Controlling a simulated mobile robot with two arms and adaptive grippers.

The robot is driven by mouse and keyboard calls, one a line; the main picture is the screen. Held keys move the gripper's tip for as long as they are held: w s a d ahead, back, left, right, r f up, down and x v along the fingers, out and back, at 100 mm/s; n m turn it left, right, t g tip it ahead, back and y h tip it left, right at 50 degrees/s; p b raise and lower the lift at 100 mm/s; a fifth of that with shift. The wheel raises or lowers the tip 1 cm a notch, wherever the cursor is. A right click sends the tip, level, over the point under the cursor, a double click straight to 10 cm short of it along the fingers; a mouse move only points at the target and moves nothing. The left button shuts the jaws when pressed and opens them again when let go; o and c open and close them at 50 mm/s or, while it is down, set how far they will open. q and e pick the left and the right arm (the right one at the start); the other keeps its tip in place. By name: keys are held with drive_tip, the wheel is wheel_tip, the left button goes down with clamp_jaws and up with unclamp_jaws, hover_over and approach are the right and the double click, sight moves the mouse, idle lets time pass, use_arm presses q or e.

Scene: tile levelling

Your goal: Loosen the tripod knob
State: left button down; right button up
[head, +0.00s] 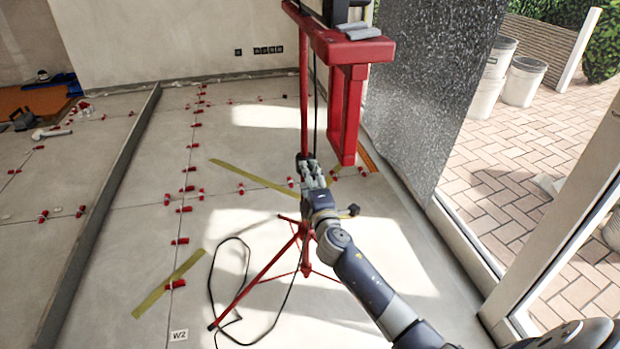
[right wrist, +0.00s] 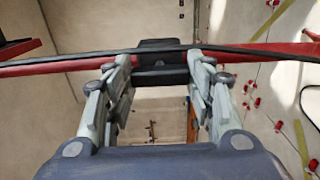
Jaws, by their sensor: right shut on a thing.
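The red tripod (head: 304,100) stands on the tiled floor with its legs spread. A red stand head with a hanging red post is at its top. My right gripper (head: 306,168) reaches the tripod's pole from the lower right. In the right wrist view, my right gripper (right wrist: 160,66) has its two fingers on either side of the black knob (right wrist: 162,45), which sits on the red pole (right wrist: 80,63). It is shut on the knob. A black cable (right wrist: 240,51) runs along the pole and across the knob. My left gripper is not in view.
A loose black cable (head: 246,262) lies on the floor by the tripod legs. A speckled dark slab (head: 430,90) stands on the right, beside the opening to a brick patio with white buckets (head: 524,82).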

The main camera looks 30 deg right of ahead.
drive_tip(key=o, duration=1.1)
drive_tip(key=shift+w+f, duration=0.1)
drive_tip(key=shift+c, duration=0.2)
drive_tip(key=v, duration=1.2)
